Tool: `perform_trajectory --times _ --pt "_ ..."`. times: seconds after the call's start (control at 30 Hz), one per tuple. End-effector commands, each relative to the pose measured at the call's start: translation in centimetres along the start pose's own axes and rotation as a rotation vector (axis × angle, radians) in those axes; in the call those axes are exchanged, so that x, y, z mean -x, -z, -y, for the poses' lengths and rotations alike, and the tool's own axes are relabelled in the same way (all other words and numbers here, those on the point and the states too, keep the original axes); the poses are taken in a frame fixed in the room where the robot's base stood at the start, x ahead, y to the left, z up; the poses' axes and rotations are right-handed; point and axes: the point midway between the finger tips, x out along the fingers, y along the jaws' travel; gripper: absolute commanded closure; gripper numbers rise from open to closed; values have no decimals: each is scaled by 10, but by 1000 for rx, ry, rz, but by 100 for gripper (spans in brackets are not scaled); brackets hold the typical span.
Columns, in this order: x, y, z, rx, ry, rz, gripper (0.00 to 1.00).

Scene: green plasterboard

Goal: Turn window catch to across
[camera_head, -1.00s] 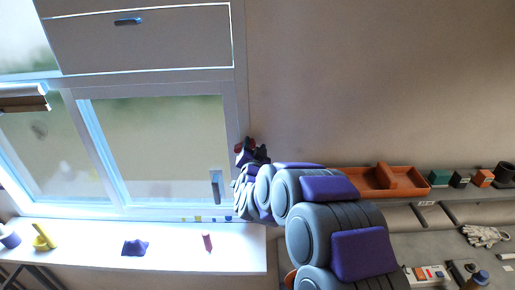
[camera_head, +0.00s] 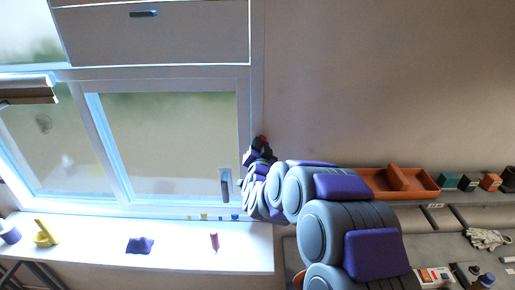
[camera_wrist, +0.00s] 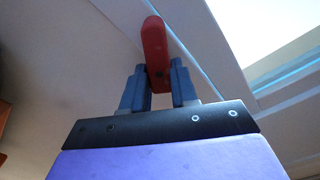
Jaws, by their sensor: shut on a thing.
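The red window catch (camera_wrist: 154,45) shows in the wrist view as a rounded bar, running roughly up and down in that picture beside the pale window frame. My gripper (camera_wrist: 158,78) is shut on the catch's near end, with one dark finger on each side. In the head view my gripper (camera_head: 260,147) is at the right edge of the window frame (camera_head: 257,90), and only a small red bit of the catch (camera_head: 264,138) shows there. The catch's pivot is not clear in either view.
A white sill (camera_head: 180,250) below the window bears a purple cloth-like thing (camera_head: 140,245), a yellow thing (camera_head: 45,235) and a pink thing (camera_head: 214,242). An orange tray (camera_head: 420,182) and small boxes stand on a shelf at right. The wall above is bare.

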Motion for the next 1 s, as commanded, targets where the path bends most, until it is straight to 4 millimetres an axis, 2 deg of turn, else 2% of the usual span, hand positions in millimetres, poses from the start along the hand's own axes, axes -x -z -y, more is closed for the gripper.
perform_trajectory --times 0.03,0.47,1.0 --pt "0 -6 -3 2 -6 12 100" --pt "0 -19 1 -65 -6 26 100" --pt "0 -20 3 -522 -5 22 100"
